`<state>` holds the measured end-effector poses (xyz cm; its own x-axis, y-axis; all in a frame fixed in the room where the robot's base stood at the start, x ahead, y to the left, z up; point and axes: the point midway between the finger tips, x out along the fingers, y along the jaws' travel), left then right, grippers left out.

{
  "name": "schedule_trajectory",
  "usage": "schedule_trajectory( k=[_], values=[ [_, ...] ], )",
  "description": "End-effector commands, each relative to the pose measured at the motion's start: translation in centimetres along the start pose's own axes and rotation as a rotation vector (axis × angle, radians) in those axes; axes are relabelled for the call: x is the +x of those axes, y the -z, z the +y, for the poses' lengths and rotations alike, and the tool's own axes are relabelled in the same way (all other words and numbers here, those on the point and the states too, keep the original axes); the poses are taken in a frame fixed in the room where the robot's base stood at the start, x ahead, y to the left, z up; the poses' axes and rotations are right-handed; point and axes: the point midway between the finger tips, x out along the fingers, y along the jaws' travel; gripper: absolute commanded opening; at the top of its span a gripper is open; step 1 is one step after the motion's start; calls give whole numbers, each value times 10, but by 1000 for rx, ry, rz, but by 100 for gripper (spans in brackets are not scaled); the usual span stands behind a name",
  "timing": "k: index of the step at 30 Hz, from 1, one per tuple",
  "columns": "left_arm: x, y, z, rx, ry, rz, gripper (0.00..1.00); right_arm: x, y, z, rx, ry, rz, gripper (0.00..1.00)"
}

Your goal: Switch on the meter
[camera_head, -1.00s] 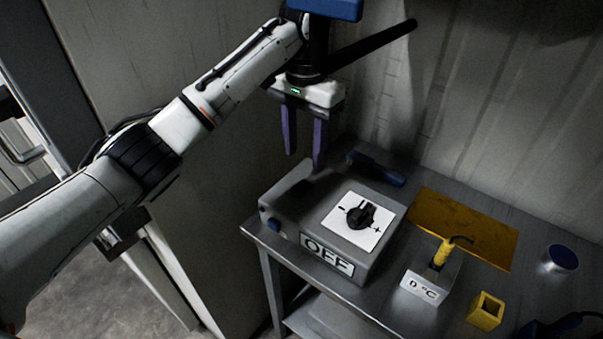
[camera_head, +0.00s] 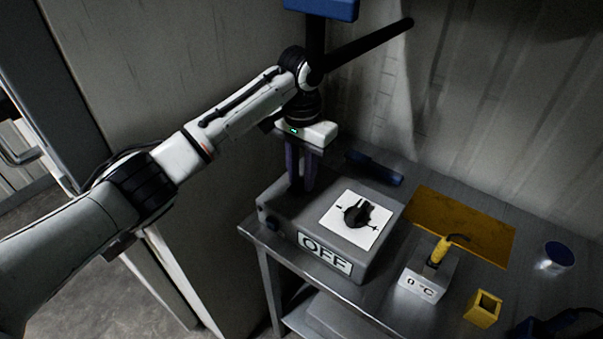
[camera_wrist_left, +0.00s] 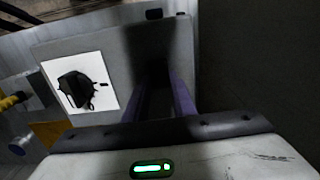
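The meter is a grey box (camera_head: 285,213) on the metal table, with an OFF label (camera_head: 325,253) on its front. On its top is a white plate (camera_head: 340,219) with minus and plus marks and a black knob (camera_head: 357,214). The knob also shows in the left wrist view (camera_wrist_left: 76,88). My left gripper (camera_head: 301,188) points down at the box's back left part, to the left of the knob and apart from it. Its purple fingers (camera_wrist_left: 160,80) show a dark gap between them. Whether the tips touch the box is unclear in the shadow.
A blue object (camera_head: 375,168) lies behind the box. To the right are an orange-yellow plate (camera_head: 475,222), a small 0 °C box (camera_head: 422,287) with a yellow probe (camera_head: 440,250), a yellow holder (camera_head: 482,309) and a blue-topped can (camera_head: 559,256). A ribbed wall closes off the back.

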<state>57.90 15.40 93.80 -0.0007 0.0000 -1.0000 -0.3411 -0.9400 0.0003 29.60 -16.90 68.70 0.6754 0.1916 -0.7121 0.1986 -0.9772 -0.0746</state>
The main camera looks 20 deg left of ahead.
Motion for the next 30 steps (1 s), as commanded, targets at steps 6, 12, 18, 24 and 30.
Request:
schedule_trajectory(
  k=[6,12,18,24,30],
  values=[
    [0,0,0,1,0,10,1,0,0,0,0,0,0,31],
    [1,-4,0,2,0,101,1,0,0,0,0,0,0,31],
    [0,-8,0,1,0,226,1,0,0,0,-1,0,0,31],
    [-2,-10,0,1,0,292,1,0,0,0,-1,0,-1,31],
    [-2,-9,0,0,0,298,1,0,0,0,-1,0,-1,31]
  ],
)
